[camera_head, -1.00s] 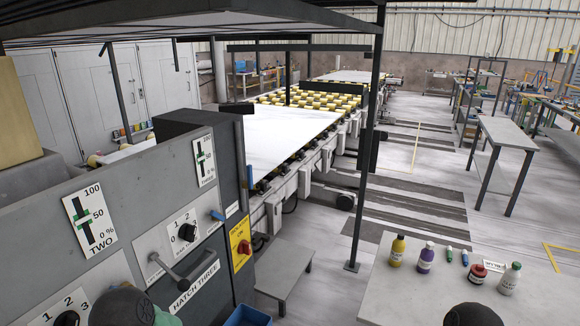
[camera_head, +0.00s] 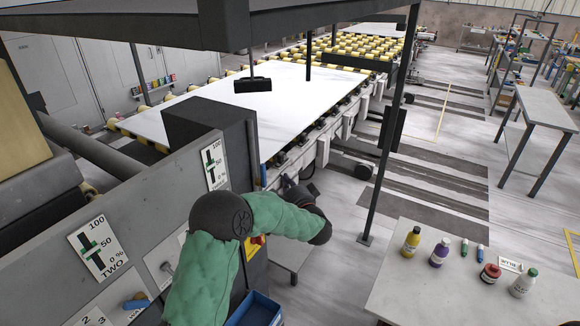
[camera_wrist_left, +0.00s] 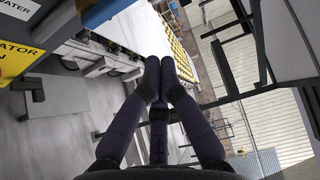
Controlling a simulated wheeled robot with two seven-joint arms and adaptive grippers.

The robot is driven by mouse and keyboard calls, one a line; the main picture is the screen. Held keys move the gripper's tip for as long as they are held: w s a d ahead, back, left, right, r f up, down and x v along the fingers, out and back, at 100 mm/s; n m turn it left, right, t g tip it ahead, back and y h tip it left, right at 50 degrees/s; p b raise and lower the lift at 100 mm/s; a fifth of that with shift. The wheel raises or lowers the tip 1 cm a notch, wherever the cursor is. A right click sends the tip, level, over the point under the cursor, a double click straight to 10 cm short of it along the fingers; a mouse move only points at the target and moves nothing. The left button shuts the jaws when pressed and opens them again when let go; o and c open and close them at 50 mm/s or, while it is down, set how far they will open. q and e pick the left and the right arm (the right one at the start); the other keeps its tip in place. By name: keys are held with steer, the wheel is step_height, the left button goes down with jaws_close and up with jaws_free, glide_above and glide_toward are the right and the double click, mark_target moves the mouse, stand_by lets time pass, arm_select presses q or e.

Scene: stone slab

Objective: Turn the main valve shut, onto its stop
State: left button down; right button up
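My left arm, in a green sleeve, reaches forward past the right end of the grey control panel (camera_head: 130,225). Its dark gripper (camera_head: 298,186) is in the air there, partly hidden by the wrist. In the left wrist view the two fingers of the left gripper (camera_wrist_left: 159,66) meet at their tips, with nothing seen between them. A label ending in WATER (camera_wrist_left: 20,8) and a blue strip (camera_wrist_left: 83,4) show at upper left of that view. I cannot make out the main valve for certain in either view. My right gripper is out of view.
A yellow isolator plate (camera_head: 257,243) is partly behind my arm. A blue bin (camera_head: 255,311) stands below it. A dark post (camera_head: 385,165) rises right of the gripper. A table (camera_head: 425,290) with bottles is at lower right. The roller line with a white slab (camera_head: 300,95) lies beyond.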

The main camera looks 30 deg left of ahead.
mark_target(261, 175)
arm_select(q)
steer(key=w+a+p, duration=0.2)
steer(key=a, duration=0.5)
steer(key=shift+w+a, duration=0.25)
stand_by(0.3)
steer(key=shift+f, duration=0.1)
stand_by(0.3)
